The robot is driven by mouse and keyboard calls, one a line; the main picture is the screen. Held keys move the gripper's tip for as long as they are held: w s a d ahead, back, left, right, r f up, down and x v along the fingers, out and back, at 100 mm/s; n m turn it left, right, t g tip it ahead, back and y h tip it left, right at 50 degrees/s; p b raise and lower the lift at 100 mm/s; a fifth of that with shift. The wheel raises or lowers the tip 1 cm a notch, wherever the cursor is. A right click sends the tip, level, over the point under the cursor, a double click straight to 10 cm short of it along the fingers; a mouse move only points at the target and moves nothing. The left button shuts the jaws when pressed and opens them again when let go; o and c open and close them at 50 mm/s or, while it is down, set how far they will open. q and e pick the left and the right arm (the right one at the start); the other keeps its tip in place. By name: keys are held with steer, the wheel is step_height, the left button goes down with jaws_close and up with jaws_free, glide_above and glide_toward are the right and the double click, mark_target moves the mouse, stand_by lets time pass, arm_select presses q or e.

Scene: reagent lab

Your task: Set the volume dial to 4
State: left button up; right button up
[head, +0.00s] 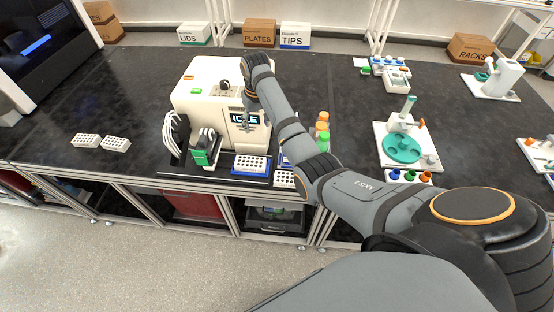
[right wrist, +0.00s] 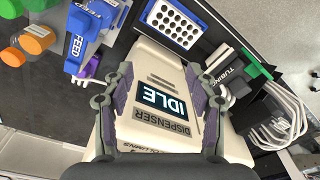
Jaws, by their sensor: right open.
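The dispenser (head: 205,100) is a cream box on the black bench. Its dark screen (head: 246,119) reads IDLE, and the screen also shows in the right wrist view (right wrist: 153,97). A dark round knob (head: 224,85) sits on its top, left of my right arm; I cannot read a setting or tell for sure that it is the volume dial. My right gripper (head: 247,122) is in front of the dispenser's screen side. In the right wrist view the gripper (right wrist: 155,85) is open and empty, its fingers on either side of the screen. My left gripper is not in view.
A blue rack (head: 251,164) stands in front of the dispenser, with a green-ended tubing holder (head: 204,148) to its left. Orange-capped and green bottles (head: 322,127) stand to the right. White racks (head: 87,140) lie at the left. The bench between them and the monitor is clear.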

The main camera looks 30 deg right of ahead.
steer(key=s+d+f+t, duration=0.1)
steer(key=s+f, duration=0.7)
steer(key=s, duration=0.2)
steer(key=shift+s+d+f+h, duration=0.15)
steer(key=shift+d+f+h, duration=0.05)
steer(key=shift+d+h, duration=0.1)
